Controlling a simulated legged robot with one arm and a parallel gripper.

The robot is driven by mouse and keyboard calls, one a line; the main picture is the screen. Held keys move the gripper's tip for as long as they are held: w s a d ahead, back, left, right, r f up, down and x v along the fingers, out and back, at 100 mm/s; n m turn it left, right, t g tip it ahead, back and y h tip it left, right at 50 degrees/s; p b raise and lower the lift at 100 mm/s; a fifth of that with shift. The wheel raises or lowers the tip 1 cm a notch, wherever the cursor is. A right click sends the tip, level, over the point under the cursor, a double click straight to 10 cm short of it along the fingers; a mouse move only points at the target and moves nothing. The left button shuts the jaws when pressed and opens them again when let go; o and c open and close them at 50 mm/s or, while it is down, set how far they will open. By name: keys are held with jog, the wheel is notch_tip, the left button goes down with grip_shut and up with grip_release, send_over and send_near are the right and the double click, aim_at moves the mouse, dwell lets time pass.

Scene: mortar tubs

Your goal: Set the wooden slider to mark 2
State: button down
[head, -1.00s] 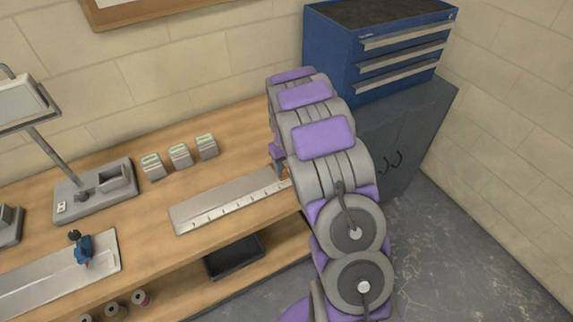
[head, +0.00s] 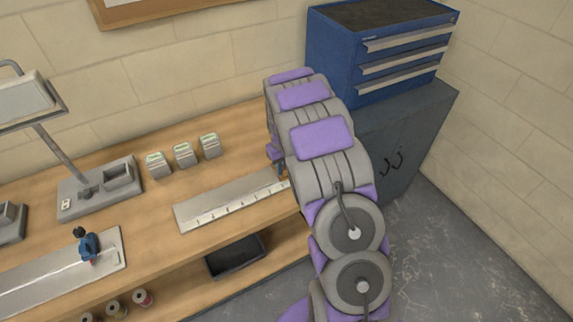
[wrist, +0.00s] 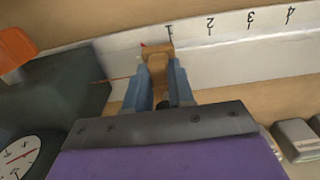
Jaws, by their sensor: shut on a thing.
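The wooden slider (wrist: 156,62) is a small light-brown block on the pale scale strip (wrist: 225,54) in the wrist view. The printed marks 1 to 4 run left to right there. The slider sits near mark 1, with a red tip just left of that mark; mark 2 is further right. My gripper (wrist: 160,86) is shut on the slider, one blue finger on each side. In the head view the scale strip (head: 215,204) lies on the wooden bench and my gripper (head: 279,168) is at its right part. My arm hides the strip's right end and the slider there.
Three small grey boxes (head: 183,155) stand behind the strip. A second strip (head: 50,282) with a blue clamp (head: 89,247) lies at the left. In the wrist view a dark block (wrist: 55,92) and a dial (wrist: 18,158) are left of my gripper.

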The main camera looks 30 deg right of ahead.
jog(key=a, duration=0.6)
jog(key=a+p, duration=0.1)
jog(key=a, duration=0.2)
jog(key=shift+s+a+f, duration=0.1)
jog(key=shift+s+f, duration=0.05)
jog(key=shift+s, duration=0.15)
jog(key=c, duration=1)
grip_release()
jog(key=shift+w+d, duration=0.1)
jog(key=shift+d, duration=0.3)
jog(key=shift+o, duration=0.2)
jog(key=shift+a, duration=0.15)
jog(key=shift+r, duration=0.3)
notch_tip(320, 180, up, 17)
jog(key=p, duration=0.2)
